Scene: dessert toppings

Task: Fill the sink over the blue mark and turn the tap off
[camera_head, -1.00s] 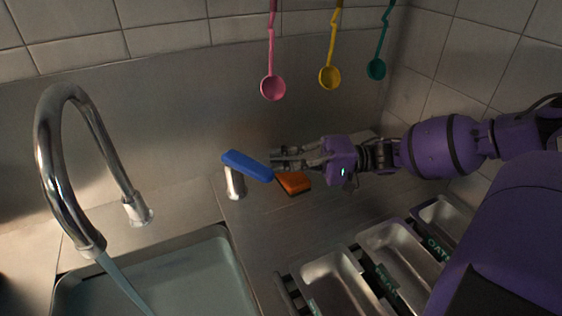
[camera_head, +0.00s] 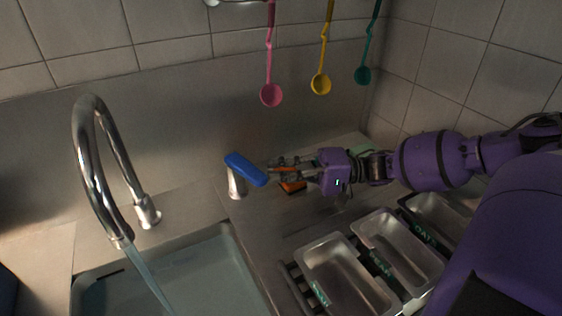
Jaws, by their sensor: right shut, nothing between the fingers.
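The sink (camera_head: 245,268) is at the lower left with water in it. Water runs from the curved chrome tap (camera_head: 86,160) into it. I cannot make out a blue mark in the sink. The blue tap lever (camera_head: 246,169) sits on a short metal post (camera_head: 236,187) right of the tap. My right gripper (camera_head: 273,172) is shut and empty. Its fingertips are close to the right end of the blue lever; I cannot tell whether they touch. My left gripper is not in view.
An orange sponge-like block (camera_head: 292,187) lies on the counter under my right gripper. Metal trays (camera_head: 347,275) with labels stand at the lower right. Pink (camera_head: 271,95), yellow (camera_head: 321,84) and teal (camera_head: 363,76) spoons hang on the back wall.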

